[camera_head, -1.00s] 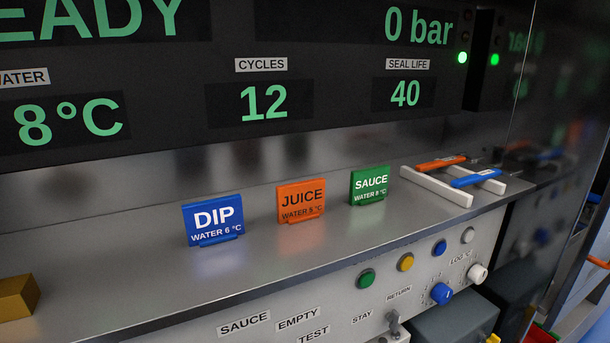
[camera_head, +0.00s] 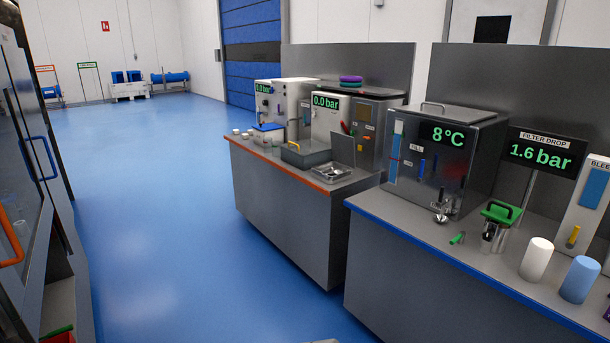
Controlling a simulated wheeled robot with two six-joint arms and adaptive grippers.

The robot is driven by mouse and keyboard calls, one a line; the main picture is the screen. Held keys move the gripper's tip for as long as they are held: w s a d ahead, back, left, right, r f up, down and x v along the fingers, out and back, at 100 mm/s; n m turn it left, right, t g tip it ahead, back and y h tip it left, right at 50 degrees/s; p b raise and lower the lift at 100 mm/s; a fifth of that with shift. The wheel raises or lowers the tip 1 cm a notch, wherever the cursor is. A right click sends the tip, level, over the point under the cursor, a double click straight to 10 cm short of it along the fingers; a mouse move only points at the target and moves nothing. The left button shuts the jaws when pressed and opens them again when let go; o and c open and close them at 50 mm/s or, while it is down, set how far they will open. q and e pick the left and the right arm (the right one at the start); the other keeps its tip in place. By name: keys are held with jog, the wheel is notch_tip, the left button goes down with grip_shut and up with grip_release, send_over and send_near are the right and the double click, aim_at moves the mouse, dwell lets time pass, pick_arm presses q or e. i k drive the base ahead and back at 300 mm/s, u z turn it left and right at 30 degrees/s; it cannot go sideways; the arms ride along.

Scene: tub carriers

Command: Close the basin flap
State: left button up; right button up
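On the farther counter, a small shiny metal basin (camera_head: 332,173) is set near the orange front edge. A grey plate that looks like its flap (camera_head: 343,149) stands upright at the back right of it, so the basin looks open. The basin is small in the view and its inside is hard to make out. A deeper grey tub (camera_head: 305,153) with a yellow handle sits just left of it. Neither of my grippers is in view.
The nearer counter (camera_head: 460,252) with a blue edge stands at the right, holding a dark tank (camera_head: 445,160), a green-lidded jar (camera_head: 495,230) and white and blue cylinders. A dark cabinet (camera_head: 35,170) with handles stands at the left. Open blue floor (camera_head: 170,230) lies between.

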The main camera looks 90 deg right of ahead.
aim_at(342, 146)
jog(key=z, duration=2.85)
jog(key=i, duration=0.25)
jog(key=u, duration=0.75)
jog(key=i, duration=1.45)
jog(key=u, duration=0.35)
jog(key=i, duration=1.1)
jog(key=z, duration=0.35)
